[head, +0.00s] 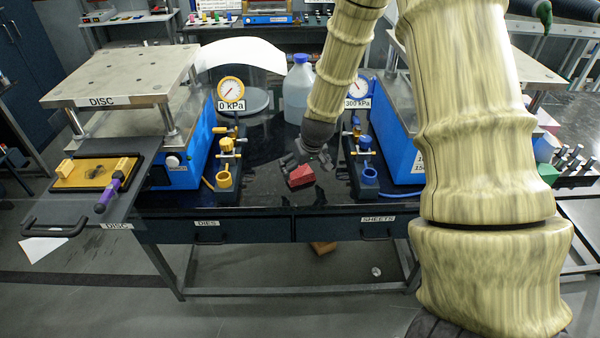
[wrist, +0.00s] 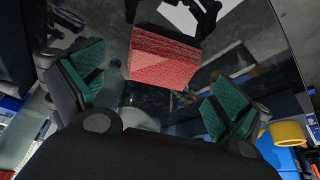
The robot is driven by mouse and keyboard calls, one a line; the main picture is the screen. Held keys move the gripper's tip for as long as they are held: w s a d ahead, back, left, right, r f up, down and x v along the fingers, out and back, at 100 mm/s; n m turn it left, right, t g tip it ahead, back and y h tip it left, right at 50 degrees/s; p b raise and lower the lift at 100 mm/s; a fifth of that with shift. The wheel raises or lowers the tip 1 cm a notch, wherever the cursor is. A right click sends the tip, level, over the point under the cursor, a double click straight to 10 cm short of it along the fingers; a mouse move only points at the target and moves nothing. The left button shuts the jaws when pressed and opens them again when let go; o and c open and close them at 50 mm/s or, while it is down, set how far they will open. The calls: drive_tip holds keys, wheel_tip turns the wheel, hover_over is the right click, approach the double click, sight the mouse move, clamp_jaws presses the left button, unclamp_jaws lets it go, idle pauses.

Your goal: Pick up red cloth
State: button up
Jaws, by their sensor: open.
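The red cloth (head: 300,176) is a small folded block lying on the black tabletop near its front edge. It also shows in the wrist view (wrist: 163,60), at the upper middle, beyond the fingertips. My gripper (head: 308,157) is just behind and above the cloth in the head view. In the wrist view my gripper (wrist: 155,95) is open, with a green-padded finger to the left and another to the right. The space between the pads is empty, and the cloth lies ahead of it. Whether a finger touches the cloth cannot be told.
Blue presses stand left (head: 181,150) and right (head: 395,130) of the cloth. Valve stands with yellow (head: 225,178) and blue (head: 369,174) cups flank it. A plastic jug (head: 298,92) stands behind. The black table (head: 262,200) is clear around the cloth.

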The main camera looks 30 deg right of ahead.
sight(300, 171)
drive_tip(key=shift+w+d+f+p, duration=0.1)
drive_tip(key=shift+w+f+p, duration=0.25)
drive_tip(key=shift+w+f, duration=0.2)
drive_tip(key=shift+x, duration=1.05)
drive_tip(key=shift+s, duration=0.1)
drive_tip(key=shift+c, duration=0.4)
drive_tip(key=c, duration=0.9)
drive_tip(key=shift+r, duration=0.1)
drive_tip(key=shift+r, duration=0.55)
drive_tip(key=shift+r+b, duration=0.65)
drive_tip(key=shift+r, duration=0.25)
drive_tip(key=s+a+b, duration=0.1)
drive_tip(key=s+a, duration=0.2)
drive_tip(key=a, duration=0.1)
drive_tip(key=s+a+r+b, duration=0.1)
drive_tip(key=s+a+b, duration=0.1)
drive_tip(key=s+a, duration=0.1)
drive_tip(key=s+a+r+b, duration=0.1)
drive_tip(key=s+a, duration=0.3)
drive_tip(key=s, duration=0.1)
drive_tip(key=shift+a+b, duration=0.35)
drive_tip(key=shift+b, duration=0.05)
